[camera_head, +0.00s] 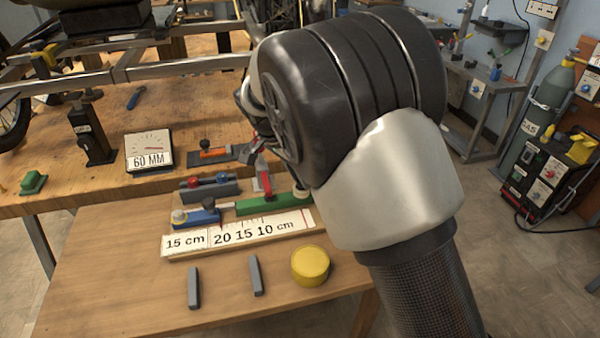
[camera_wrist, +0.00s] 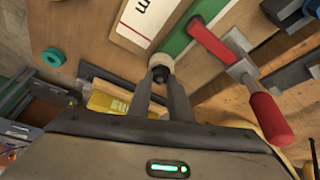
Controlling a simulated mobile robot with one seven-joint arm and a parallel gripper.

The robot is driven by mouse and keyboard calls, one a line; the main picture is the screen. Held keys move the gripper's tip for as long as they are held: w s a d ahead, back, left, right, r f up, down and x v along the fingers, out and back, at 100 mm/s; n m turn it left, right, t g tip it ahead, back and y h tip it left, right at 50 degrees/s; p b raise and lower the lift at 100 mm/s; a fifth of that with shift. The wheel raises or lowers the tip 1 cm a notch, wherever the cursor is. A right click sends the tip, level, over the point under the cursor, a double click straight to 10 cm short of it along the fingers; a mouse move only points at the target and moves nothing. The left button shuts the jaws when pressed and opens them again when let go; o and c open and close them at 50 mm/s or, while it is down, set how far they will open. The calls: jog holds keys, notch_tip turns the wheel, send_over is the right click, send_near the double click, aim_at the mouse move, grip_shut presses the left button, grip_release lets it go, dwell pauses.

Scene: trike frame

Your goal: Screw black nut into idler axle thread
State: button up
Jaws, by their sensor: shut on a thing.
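In the wrist view, my gripper (camera_wrist: 160,83) has its two fingers closed around a small black nut (camera_wrist: 160,74). The nut sits at the fingertips, right against a pale round end piece (camera_wrist: 161,61) that looks like the idler axle end, beside the end of a green block (camera_wrist: 183,36). I cannot tell whether the nut is on the thread. In the head view the pale end piece (camera_head: 302,193) shows at the right end of the green block (camera_head: 268,204). My gripper is hidden behind my arm there.
A red-handled clamp (camera_wrist: 268,115) lies close right of my fingers. A teal ring (camera_wrist: 53,57) lies to the left. A ruler board (camera_head: 240,235), two grey bars and a yellow round tin (camera_head: 310,264) are on the table. The table's front left is clear.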

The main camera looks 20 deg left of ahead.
jog(key=shift+r+m+p, duration=0.15)
jog(key=shift+m+p, duration=0.25)
jog(key=shift+m, duration=0.2)
jog(key=shift+f+m+h, duration=0.2)
jog(key=shift+m+h, duration=0.1)
jog(key=shift+m, duration=0.1)
jog(key=shift+r, duration=0.1)
jog(key=shift+r+m+g+p, duration=0.1)
jog(key=shift+m+g+p, duration=0.25)
jog(key=shift+p, duration=0.25)
jog(key=shift+f+m, duration=0.2)
jog(key=shift+m, duration=0.25)
